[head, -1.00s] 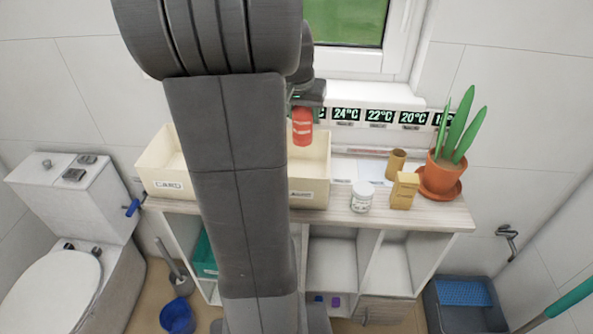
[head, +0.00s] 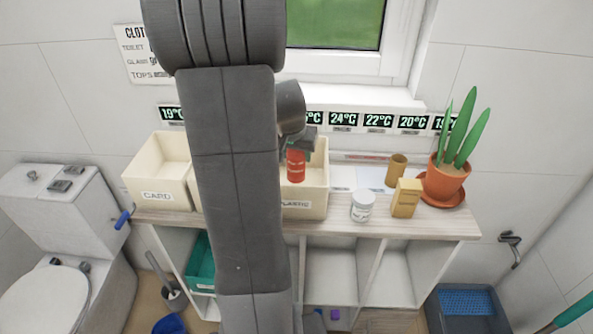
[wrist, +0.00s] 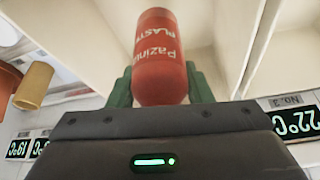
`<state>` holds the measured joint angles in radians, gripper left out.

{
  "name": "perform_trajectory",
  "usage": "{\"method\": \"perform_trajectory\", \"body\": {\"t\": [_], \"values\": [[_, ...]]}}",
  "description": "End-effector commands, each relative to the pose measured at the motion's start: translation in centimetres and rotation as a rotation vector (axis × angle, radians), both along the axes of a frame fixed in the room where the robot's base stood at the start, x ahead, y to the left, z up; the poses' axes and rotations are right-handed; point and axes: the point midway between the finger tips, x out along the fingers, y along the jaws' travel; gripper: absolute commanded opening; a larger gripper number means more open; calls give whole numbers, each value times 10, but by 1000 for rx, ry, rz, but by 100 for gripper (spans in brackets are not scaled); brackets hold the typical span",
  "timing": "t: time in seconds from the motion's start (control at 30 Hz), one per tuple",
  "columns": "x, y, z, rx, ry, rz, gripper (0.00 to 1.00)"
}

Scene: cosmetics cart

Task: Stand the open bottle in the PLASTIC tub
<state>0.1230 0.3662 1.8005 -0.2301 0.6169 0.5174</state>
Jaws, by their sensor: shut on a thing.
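My gripper (head: 299,146) is shut on a red bottle (head: 296,166). In the wrist view the green fingers (wrist: 160,88) clasp the bottle (wrist: 160,50) from both sides; its white print reads partly "PLAST". In the head view the bottle hangs upright over the cream tub labelled PLASTIC (head: 318,190), its lower end within the tub's outline. I cannot tell whether it touches the floor. The bottle's mouth is hidden. My arm covers the tub's left part.
The CARD tub (head: 157,203) stands left. To the right are a white jar (head: 362,206), a yellow box (head: 405,198), a brown cylinder (head: 396,169) and a potted plant (head: 446,178). Temperature displays (head: 378,121) line the sill behind.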

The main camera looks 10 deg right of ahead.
Motion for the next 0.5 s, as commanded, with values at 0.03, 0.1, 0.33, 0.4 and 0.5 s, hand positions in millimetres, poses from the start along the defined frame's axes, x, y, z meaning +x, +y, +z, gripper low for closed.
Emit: {"method": "perform_trajectory", "body": {"t": [0.03,0.1,0.33,0.4,0.5], "values": [[0,0,-5,0,3,1,24],[0,0,-11,0,2,0,24],[0,0,-42,-1,3,0,24],[0,0,-45,-1,1,1,24],[0,0,-46,0,-1,0,24]]}}
